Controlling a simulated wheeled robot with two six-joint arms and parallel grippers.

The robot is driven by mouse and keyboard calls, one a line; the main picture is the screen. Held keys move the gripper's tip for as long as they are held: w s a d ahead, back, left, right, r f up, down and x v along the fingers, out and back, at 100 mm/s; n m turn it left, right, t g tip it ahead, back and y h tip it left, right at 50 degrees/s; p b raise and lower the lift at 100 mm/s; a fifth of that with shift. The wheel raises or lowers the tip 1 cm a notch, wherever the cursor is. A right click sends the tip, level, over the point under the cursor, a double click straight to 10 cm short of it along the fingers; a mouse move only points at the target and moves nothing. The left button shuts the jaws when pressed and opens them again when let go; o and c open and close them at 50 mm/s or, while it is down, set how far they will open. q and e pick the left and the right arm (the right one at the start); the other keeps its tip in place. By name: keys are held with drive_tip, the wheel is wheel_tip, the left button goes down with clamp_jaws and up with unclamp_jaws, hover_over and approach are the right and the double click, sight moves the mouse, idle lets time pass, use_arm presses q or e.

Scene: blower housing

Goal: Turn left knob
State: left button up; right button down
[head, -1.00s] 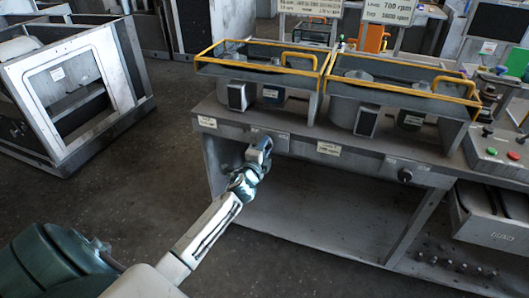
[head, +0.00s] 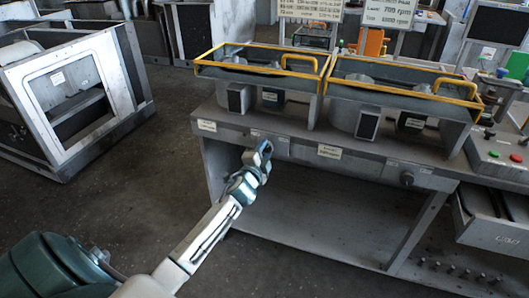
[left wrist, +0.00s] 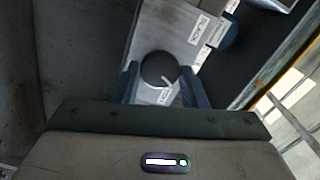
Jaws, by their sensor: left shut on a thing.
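The left knob (left wrist: 157,67) is dark and round with a pale pointer line, seen in the left wrist view between my two blue-grey fingers. My left gripper (left wrist: 160,86) is shut on it. In the head view my left gripper (head: 264,150) is at the left part of the bench's front panel, and it hides the left knob there. The right knob (head: 407,178) is dark and sits on the same panel, further right, with nothing touching it. My right gripper is in neither view.
Two yellow-railed blower housings (head: 262,60) (head: 405,78) stand on the grey bench (head: 345,155). A control box (head: 500,150) with red and green buttons is at the right. A grey open-framed machine (head: 70,90) stands at the left. The floor between them is clear.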

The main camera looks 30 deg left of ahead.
use_arm(q)
drive_tip(key=o, duration=1)
drive_tip(key=shift+c, duration=0.2)
drive_tip(key=shift+s+f, duration=0.1)
drive_tip(key=shift+s, duration=0.2)
drive_tip(key=b+v, duration=0.2)
drive_tip(key=v, duration=0.8)
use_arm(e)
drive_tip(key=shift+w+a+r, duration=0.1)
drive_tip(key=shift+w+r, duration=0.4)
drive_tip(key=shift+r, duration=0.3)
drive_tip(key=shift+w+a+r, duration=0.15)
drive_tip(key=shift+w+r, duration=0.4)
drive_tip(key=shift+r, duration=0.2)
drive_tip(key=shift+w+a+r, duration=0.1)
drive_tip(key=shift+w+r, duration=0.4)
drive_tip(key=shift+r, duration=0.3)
use_arm(q)
drive_tip(key=shift+d, duration=0.1)
